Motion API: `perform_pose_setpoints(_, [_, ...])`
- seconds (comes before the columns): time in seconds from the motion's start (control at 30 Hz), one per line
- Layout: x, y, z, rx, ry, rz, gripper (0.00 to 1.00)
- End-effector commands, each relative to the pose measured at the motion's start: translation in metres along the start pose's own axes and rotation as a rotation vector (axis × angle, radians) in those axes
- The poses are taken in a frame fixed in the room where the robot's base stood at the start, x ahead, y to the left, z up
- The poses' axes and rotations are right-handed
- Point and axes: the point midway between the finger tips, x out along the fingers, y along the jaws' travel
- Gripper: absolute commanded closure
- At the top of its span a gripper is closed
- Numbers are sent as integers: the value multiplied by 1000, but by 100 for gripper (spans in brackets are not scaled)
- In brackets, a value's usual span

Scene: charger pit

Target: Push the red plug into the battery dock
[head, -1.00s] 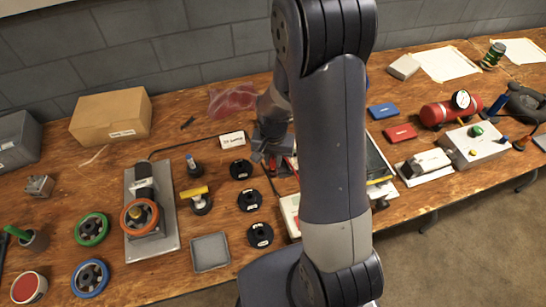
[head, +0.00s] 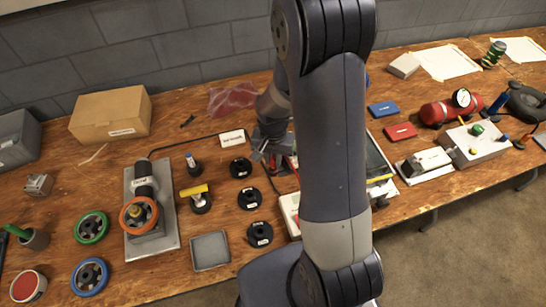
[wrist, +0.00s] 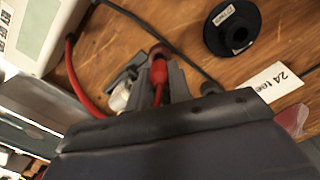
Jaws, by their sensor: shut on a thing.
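My gripper shows in the wrist view (wrist: 158,68), with its fingers shut on the red plug (wrist: 159,72). A red cable (wrist: 75,78) curves from the plug's side toward a white box with a screen (wrist: 35,32). In the head view my gripper (head: 266,154) is low over the table, partly hidden by my arm. The plug's front end is hidden. A pale round part (wrist: 121,97) sits beside the fingers; I cannot tell what it belongs to. I cannot make out the battery dock with certainty.
Several black spools (head: 249,199) stand left of my gripper, and one shows close by in the wrist view (wrist: 232,28). A white label card (head: 232,138) lies behind. A black cable (wrist: 180,62) crosses the wood. The white box (head: 289,207) is partly behind my arm.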

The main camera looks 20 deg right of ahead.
Motion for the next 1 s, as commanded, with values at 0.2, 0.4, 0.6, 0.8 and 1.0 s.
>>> perform_pose_setpoints(0.2, [6, 0, 0, 0, 0, 0, 100])
perform_pose_setpoints(0.4, [11, 0, 0, 0, 0, 0, 100])
perform_pose_setpoints(0.6, [15, 0, 0, 0, 0, 0, 100])
perform_pose_setpoints(0.8, [21, 0, 0, 0, 0, 0, 100])
perform_pose_setpoints(1.0, [29, 0, 0, 0, 0, 0, 100])
